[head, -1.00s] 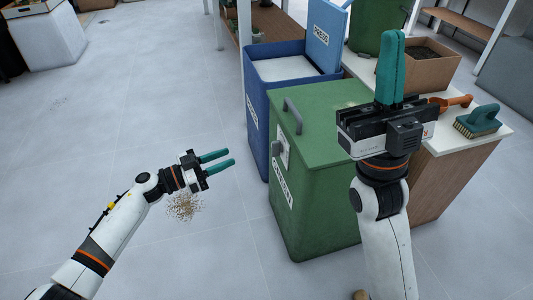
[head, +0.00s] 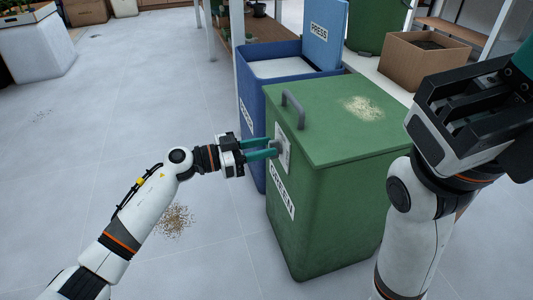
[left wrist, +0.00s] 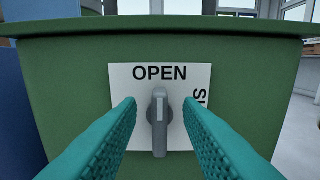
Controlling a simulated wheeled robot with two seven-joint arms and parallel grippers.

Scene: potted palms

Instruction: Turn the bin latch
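The green bin (head: 325,210) stands with its lid (head: 345,115) down. Its latch is a grey lever (left wrist: 159,125) on a white plate (left wrist: 122,80) on the bin's face. In the left wrist view the lever stands vertical under the word OPEN; a second, sideways word at the right is partly hidden by a finger. My left gripper (head: 272,149) is open at the plate, one teal finger on each side of the lever, with gaps visible between. My right gripper (head: 520,70) is at the right edge of the head view, its fingers largely cut off.
A blue bin (head: 255,95) with its lid raised stands behind the green one. A grey handle (head: 292,110) and a pale speckled patch (head: 363,108) are on the green lid. A cardboard box (head: 425,65) is behind.

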